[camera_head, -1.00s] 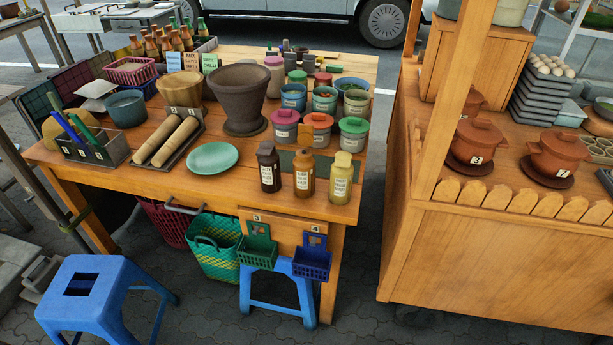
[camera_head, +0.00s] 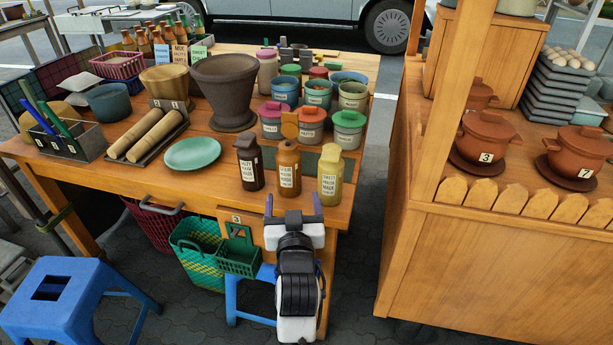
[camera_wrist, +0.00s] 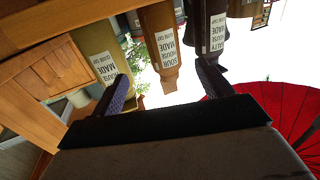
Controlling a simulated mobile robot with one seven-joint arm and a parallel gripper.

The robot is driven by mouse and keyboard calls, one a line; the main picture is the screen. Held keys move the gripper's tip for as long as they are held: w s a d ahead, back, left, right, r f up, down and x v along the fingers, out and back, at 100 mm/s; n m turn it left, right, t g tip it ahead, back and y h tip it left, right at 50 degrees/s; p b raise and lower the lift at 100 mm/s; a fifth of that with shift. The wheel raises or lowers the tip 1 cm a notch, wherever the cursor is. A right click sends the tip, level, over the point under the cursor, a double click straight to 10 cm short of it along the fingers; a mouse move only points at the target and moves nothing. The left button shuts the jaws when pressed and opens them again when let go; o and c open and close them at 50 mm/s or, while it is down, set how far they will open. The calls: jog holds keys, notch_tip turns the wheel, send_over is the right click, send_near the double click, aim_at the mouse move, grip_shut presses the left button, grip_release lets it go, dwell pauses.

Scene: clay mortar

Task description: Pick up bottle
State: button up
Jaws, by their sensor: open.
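Three labelled bottles stand upright in a row at the table's front edge: a dark brown bottle (camera_head: 249,164), a caramel-brown bottle (camera_head: 288,170) and a yellow bottle (camera_head: 330,173). My gripper (camera_head: 293,203) is open and empty, in front of the table edge, below and nearer than the bottles. The wrist view looks upside down. There the caramel-brown bottle (camera_wrist: 163,48) appears between the fingers, apart from them. The yellow bottle (camera_wrist: 106,58) is at the left finger and the dark bottle (camera_wrist: 213,30) is behind the right finger.
The table (camera_head: 215,199) also holds a green plate (camera_head: 193,154), a stone mortar (camera_head: 228,92) and lidded jars (camera_head: 347,130) close behind the bottles. Green baskets (camera_head: 238,254) hang under the front edge. A wooden cart (camera_head: 480,255) stands to the right across a gap.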

aim_at(292, 177)
jog(key=w+p, duration=0.2)
jog(key=w, duration=0.6)
jog(key=shift+w, duration=0.15)
jog(key=w, duration=0.1)
jog(key=w+p, duration=0.1)
jog(key=w, duration=0.1)
jog(key=w+p, duration=0.1)
jog(key=w, duration=0.1)
jog(key=shift+a+r, duration=0.35)
jog(key=shift+w+f, duration=0.1)
jog(key=shift+w, duration=0.1)
jog(key=shift+c, duration=0.5)
jog(key=c, duration=0.9)
jog(key=shift+c, duration=0.6)
jog(key=shift+r, duration=0.2)
